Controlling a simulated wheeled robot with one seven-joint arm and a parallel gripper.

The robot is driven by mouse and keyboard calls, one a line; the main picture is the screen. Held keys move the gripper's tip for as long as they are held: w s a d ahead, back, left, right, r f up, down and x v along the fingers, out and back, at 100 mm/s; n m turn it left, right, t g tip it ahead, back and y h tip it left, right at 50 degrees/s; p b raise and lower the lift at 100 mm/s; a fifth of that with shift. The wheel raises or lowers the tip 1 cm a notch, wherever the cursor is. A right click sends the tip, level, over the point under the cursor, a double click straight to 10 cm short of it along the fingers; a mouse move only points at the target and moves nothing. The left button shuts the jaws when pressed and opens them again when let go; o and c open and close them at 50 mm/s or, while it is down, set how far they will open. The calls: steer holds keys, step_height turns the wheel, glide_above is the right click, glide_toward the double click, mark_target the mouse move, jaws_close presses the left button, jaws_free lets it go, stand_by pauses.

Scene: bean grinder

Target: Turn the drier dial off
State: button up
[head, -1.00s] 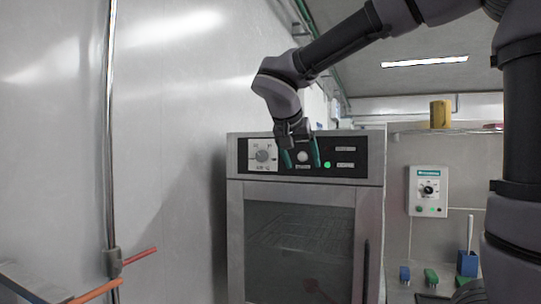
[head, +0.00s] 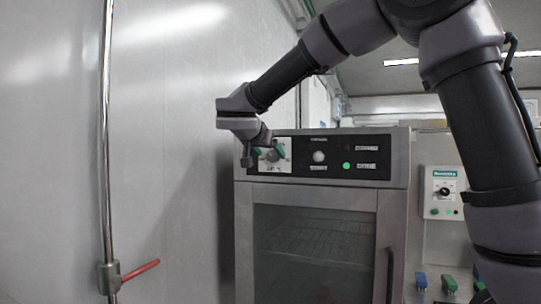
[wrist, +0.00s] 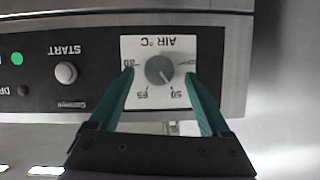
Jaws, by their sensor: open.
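The drier (head: 323,195) is a steel cabinet with a glass door and a black control panel along its top. Its grey dial (wrist: 159,70) sits on a white plate marked AIR °C, upside down in the wrist view. The dial's pointer line appears to lean toward the 50 mark. In the head view the dial (head: 273,156) is partly covered by my gripper (head: 268,152). My gripper is open, with its two teal fingers (wrist: 159,75) on either side of the dial in the wrist view. I cannot tell whether they touch it.
A white START button (wrist: 66,73) and a lit green light (wrist: 16,59) are on the same panel. A metal wall (head: 170,120) with a vertical pipe (head: 104,150) is at the left. A small control box (head: 443,193) hangs at the right.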

steer(key=shift+x, duration=0.85)
jaws_close()
steer(key=shift+n, duration=0.3)
steer(key=shift+a+n+g+h, duration=0.15)
steer(key=shift+n+g+h, duration=0.15)
steer(key=shift+n+h, duration=0.55)
steer(key=n+h, duration=0.1)
steer(key=n, duration=0.1)
steer(key=shift+w+a+f+n+h, duration=0.1)
steer(key=shift+a+f+n+h, duration=0.05)
steer(key=shift+n+h, duration=0.2)
steer(key=n+h, duration=0.1)
steer(key=n, duration=0.1)
steer(key=n+h, duration=0.1)
steer(key=n, duration=0.1)
steer(key=shift+a+f+n+h, duration=0.1)
steer(key=shift+a+n+h, duration=0.05)
steer(key=shift+n+h, duration=0.2)
steer(key=shift+n, duration=0.25)
